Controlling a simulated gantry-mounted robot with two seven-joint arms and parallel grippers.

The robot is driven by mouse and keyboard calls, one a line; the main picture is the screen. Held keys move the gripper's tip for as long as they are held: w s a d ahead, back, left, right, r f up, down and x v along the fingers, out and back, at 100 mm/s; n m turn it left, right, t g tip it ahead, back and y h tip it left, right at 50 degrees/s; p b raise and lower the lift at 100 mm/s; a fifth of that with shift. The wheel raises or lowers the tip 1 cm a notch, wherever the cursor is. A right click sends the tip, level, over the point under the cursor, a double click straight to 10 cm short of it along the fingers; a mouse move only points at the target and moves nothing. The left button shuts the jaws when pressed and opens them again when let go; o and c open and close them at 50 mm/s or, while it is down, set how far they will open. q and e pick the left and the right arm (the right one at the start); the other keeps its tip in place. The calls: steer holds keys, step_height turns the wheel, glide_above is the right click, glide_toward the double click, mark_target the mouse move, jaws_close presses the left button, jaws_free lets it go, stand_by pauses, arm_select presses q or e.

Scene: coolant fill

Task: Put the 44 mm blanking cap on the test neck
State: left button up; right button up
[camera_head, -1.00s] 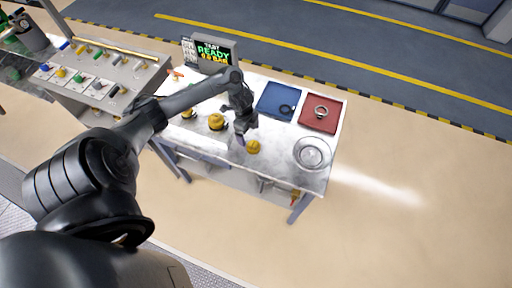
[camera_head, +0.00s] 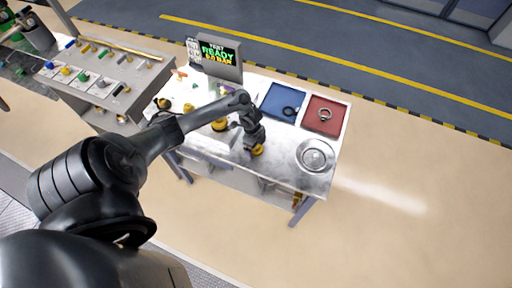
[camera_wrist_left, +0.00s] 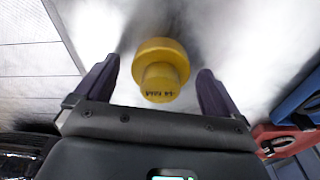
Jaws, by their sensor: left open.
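A yellow cap (camera_wrist_left: 161,68) marked "44 MM" stands on the metal table. In the left wrist view it sits between the two open fingers of my left gripper (camera_wrist_left: 157,90), with a gap on each side. In the head view the gripper (camera_head: 256,146) is right at the cap (camera_head: 258,151) and partly hides it. Other yellow pieces stand further left on the table, a large one (camera_head: 219,125) and a smaller one (camera_head: 164,104). I cannot tell which piece is the test neck. My right gripper is not in view.
A screen reading "READY" (camera_head: 217,56) stands at the table's back. A blue tray (camera_head: 276,107) and a red tray (camera_head: 324,112) holding a ring lie to the right. A round metal dish (camera_head: 314,155) is at the right front. A sloped parts rack (camera_head: 105,75) stands at the left.

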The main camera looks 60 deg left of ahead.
arm_select(q)
steer(key=shift+c, duration=0.2)
steer(key=c, duration=1.1)
steer(key=shift+o, duration=0.2)
